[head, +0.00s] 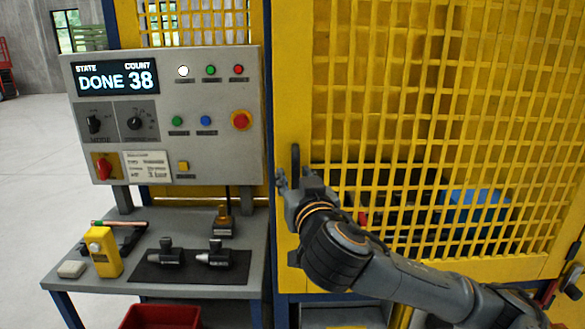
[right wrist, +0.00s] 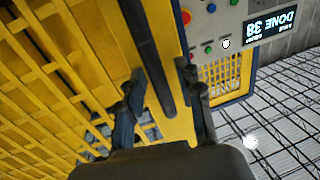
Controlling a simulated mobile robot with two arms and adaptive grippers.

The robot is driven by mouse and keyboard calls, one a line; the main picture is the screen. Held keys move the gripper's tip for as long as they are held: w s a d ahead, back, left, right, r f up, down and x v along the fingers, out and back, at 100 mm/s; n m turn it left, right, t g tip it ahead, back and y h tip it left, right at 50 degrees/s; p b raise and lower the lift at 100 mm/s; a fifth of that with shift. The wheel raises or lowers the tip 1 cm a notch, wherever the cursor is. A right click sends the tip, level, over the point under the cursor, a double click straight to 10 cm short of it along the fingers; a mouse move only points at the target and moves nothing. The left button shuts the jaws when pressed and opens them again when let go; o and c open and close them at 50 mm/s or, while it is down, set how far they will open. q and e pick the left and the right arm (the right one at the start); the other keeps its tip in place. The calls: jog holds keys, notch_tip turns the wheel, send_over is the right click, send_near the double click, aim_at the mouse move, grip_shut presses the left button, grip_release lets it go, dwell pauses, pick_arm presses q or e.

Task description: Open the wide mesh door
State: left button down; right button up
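The wide yellow mesh door (head: 292,90) fills the right of the head view and looks closed. Its dark vertical handle (head: 295,158) is on the door's left frame. My right gripper (head: 288,182) is at the handle's lower part. In the right wrist view, the handle (right wrist: 150,50) passes between the two spread fingers of the right gripper (right wrist: 160,82), with gaps showing beside it. Contact with the handle cannot be made out. My left gripper is in neither view.
A control panel (head: 215,150) reading DONE 38 stands just left of the door. Below it, a grey bench (head: 110,285) holds a yellow device (head: 103,252) and fittings on a black mat. A red bin (head: 160,317) is underneath. A blue box (head: 475,205) shows behind the mesh.

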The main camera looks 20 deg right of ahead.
jog(key=shift+s+r, duration=0.1)
jog(key=shift+s, duration=0.1)
grip_shut()
dwell(0.5)
